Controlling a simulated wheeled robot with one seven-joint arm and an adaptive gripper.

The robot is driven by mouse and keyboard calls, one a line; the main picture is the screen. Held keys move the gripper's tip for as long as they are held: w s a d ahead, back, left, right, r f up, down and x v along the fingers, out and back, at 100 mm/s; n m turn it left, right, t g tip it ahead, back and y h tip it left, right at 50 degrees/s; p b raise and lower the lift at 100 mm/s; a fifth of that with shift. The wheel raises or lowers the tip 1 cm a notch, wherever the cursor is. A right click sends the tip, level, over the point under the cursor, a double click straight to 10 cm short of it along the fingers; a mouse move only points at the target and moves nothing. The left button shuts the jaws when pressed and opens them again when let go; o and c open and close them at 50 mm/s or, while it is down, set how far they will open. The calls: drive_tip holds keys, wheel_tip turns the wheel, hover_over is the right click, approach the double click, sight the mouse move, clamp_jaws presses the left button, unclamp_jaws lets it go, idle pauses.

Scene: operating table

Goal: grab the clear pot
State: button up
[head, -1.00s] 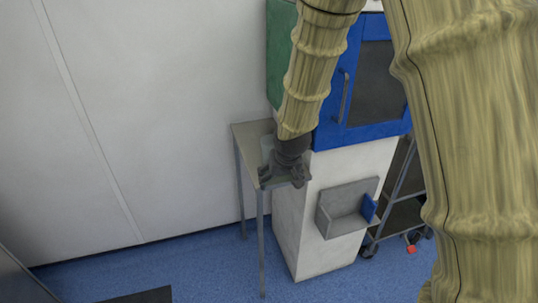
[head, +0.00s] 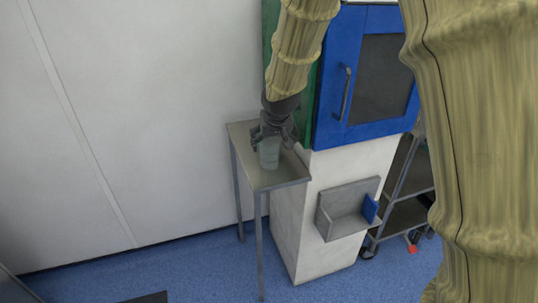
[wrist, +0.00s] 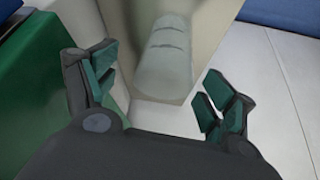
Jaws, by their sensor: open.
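The clear pot (head: 268,156) is a pale, see-through cup standing on the small grey table (head: 283,178). My gripper (head: 272,134) is at the pot's upper part in the head view, on its far side, with dark fingers. In the wrist view the pot (wrist: 165,62) shows ahead, between the directions of the two spread fingers. My gripper (wrist: 162,76) is open there, with green pads and nothing between them. I cannot tell whether a finger touches the pot.
A blue cabinet (head: 333,128) with a dark window and a green side stands right of the table, on a white base. A grey wall holder (head: 343,215) is on that base. The white wall (head: 130,110) is close on the left.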

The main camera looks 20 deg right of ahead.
drive_tip(key=shift+a+x, duration=0.2)
drive_tip(key=shift+x, duration=0.95)
drive_tip(key=shift+a+x, duration=0.25)
drive_tip(key=shift+x, duration=0.85)
drive_tip(key=shift+f, duration=0.6)
drive_tip(key=shift+w, duration=0.1)
drive_tip(key=c, duration=1.1)
